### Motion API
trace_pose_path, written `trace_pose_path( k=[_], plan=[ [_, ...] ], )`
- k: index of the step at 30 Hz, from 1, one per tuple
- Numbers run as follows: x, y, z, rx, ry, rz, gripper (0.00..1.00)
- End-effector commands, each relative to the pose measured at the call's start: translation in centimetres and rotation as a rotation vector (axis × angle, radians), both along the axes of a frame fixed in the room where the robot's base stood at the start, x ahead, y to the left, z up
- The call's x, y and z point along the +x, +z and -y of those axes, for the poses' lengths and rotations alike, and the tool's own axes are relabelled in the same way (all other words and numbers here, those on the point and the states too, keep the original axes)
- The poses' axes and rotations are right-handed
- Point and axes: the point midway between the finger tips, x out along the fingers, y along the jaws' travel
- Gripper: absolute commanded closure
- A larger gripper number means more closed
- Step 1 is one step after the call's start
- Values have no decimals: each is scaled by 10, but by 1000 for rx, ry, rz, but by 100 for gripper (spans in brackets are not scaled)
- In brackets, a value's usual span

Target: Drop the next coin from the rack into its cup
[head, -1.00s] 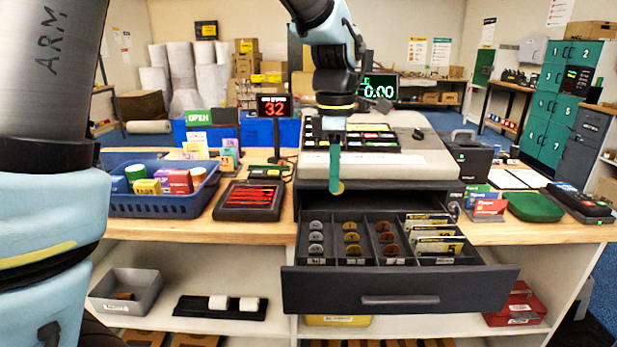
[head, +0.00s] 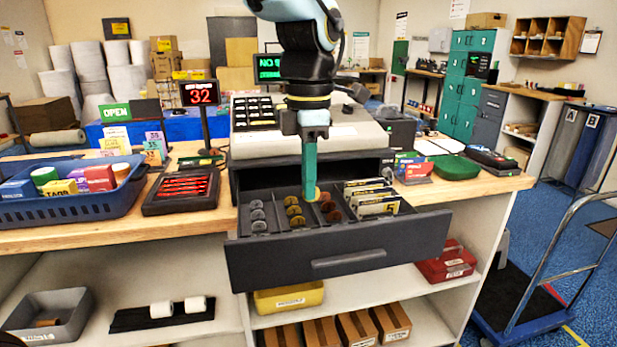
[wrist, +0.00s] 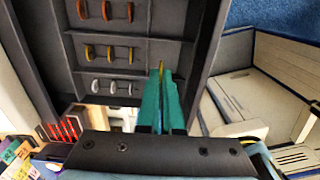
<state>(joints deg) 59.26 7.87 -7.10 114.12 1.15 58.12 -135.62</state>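The open cash drawer (head: 350,262) has compartments with a row of silver coins (head: 258,226), a row of gold coins (head: 296,222) and a row of copper coins (head: 333,216). The three rows also show in the wrist view. My gripper (head: 310,190) points down with teal fingers at the back of the drawer, near the gold and copper rows. Its fingers are shut on a gold coin (wrist: 161,66), whose edge shows between the tips in the wrist view. Whether the held coin touches the drawer floor, I cannot tell. I cannot make out a cup.
Banknotes (head: 371,197) stand in the drawer's right compartment. A dark tray with red pens (head: 182,188) and a blue basket of small boxes (head: 75,207) are on the counter to the left. A green dish (head: 452,167) is to the right.

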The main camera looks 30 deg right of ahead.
Motion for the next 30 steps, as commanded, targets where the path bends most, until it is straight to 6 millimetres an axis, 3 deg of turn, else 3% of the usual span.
trace_pose_path(
  k=[3, 12, 22, 30],
  plan=[
    [0, -13, 0, 0, 0, 0, 100],
    [0, -13, 0, -1, 0, 0, 100],
    [0, -13, 0, -1, 0, 0, 62],
    [0, -11, 0, -1, 0, 1, 62]
  ],
)
